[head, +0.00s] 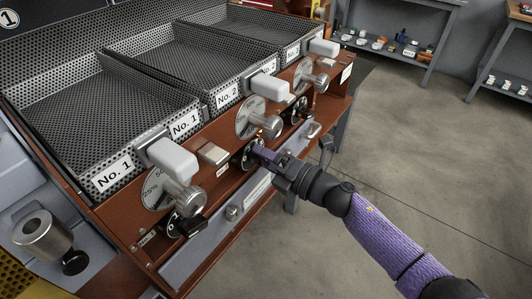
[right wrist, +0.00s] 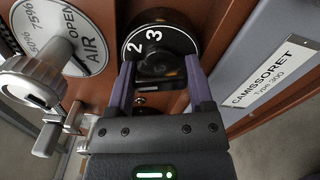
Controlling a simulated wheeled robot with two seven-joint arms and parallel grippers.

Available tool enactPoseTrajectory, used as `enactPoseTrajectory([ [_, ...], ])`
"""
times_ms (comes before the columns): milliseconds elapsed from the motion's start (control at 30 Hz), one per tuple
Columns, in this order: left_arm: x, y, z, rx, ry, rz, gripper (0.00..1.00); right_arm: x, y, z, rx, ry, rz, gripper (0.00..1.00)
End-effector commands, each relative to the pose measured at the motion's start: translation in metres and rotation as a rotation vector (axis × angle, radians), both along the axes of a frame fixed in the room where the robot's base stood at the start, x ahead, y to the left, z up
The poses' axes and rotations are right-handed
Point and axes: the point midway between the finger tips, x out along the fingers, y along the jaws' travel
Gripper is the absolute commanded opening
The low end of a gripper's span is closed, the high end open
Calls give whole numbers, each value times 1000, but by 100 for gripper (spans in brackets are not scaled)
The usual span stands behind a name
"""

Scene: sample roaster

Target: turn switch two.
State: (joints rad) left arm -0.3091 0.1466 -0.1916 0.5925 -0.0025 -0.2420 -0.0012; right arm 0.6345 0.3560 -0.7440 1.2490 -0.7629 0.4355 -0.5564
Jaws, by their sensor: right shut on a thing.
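Switch two, a black rotary switch (head: 246,160) with a round dial and white numerals, is the middle one on the brown front panel. It also shows in the right wrist view (right wrist: 158,42), where the numerals 2 and 3 can be read. My right gripper (head: 260,151) reaches it from the right. Its two purple fingers are shut on the black knob, one on each side, as the right wrist view (right wrist: 159,66) shows. Part of the dial is hidden behind the knob and fingers. My left gripper is not in view.
Round AIR dials with silver knobs (head: 270,126) sit above the switches. Switch one (head: 188,226) is nearer and switch three (head: 299,110) farther along the panel. Mesh trays (head: 120,110) lie behind. A metal handle (head: 312,130) sticks out nearby. Open floor (head: 420,170) lies to the right.

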Motion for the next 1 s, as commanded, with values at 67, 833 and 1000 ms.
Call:
enactPoseTrajectory([
  [67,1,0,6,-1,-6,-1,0,0,0,2,39,57,-2,9],
  [833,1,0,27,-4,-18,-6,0,0,0,-3,380,525,-1,9],
  [1000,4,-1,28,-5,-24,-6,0,0,0,-4,410,566,-2,9],
])
